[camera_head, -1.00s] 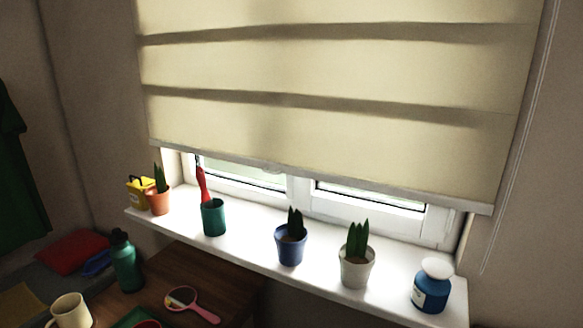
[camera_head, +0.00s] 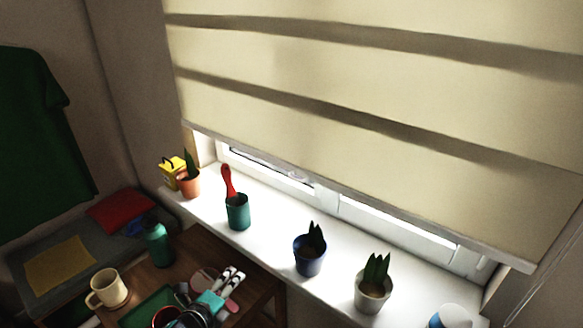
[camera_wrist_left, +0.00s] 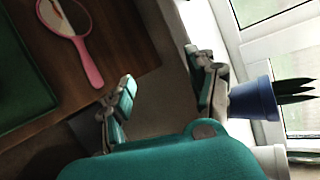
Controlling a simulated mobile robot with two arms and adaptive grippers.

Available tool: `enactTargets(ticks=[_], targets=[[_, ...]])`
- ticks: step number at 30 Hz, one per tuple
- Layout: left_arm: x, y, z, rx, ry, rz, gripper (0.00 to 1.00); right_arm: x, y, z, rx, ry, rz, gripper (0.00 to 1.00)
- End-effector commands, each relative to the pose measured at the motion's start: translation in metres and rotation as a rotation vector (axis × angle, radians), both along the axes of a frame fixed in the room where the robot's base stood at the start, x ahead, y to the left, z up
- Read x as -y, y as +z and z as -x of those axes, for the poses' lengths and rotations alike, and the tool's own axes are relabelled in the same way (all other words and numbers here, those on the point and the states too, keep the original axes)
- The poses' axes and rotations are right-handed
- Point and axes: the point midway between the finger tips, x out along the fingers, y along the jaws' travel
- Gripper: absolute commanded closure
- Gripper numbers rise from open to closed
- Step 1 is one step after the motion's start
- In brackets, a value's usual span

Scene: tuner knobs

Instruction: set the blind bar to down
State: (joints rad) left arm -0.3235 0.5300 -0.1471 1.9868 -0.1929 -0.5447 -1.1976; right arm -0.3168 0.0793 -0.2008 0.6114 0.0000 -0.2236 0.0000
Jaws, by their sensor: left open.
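The cream blind (camera_head: 400,110) hangs over the window, and its pale bottom bar (camera_head: 480,246) runs along its lower edge. A strip of window shows between the bar and the white sill. My left gripper (camera_head: 233,276) is open and empty, low in the head view, in front of the sill and below the bar, not touching it. In the left wrist view its two fingers (camera_wrist_left: 165,82) are spread apart, with one finger in front of the sill edge and overlapping the blue pot in view. The bar does not show in the wrist view. My right gripper is not in view.
On the sill (camera_head: 270,218) stand an orange plant pot (camera_head: 189,186), a green cup (camera_head: 238,212) with a red-handled tool, a blue pot (camera_head: 309,260), a pale pot (camera_head: 371,298) and a blue-white bottle (camera_head: 449,318). A mug (camera_head: 109,288) and pink mirror (camera_wrist_left: 86,62) are on the table.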

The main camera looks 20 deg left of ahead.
Motion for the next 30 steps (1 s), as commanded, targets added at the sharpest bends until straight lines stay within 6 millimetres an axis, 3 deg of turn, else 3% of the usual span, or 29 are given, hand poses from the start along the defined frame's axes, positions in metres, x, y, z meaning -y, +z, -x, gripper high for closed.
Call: enactTargets(ticks=[1, 3, 6, 9, 12, 17, 30], targets=[[0.001, 0.046, -0.016, 0.101, -0.129, -0.187, 0.42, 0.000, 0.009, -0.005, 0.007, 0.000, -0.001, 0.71], [0.008, 0.094, -0.029, 0.233, -0.285, -0.445, 0.42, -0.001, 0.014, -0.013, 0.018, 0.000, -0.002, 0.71], [0.021, 0.147, -0.037, 0.394, -0.444, -0.755, 0.42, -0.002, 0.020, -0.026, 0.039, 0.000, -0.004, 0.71], [0.033, 0.180, -0.038, 0.506, -0.536, -0.973, 0.42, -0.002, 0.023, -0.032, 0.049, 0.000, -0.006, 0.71], [0.040, 0.197, -0.038, 0.571, -0.582, -1.095, 0.42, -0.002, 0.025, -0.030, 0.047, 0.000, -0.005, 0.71], [0.046, 0.205, -0.046, 0.597, -0.595, -1.146, 0.42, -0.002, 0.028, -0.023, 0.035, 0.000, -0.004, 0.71], [0.074, 0.207, -0.126, 0.595, -0.592, -1.139, 0.42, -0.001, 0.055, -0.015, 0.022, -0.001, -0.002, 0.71]])
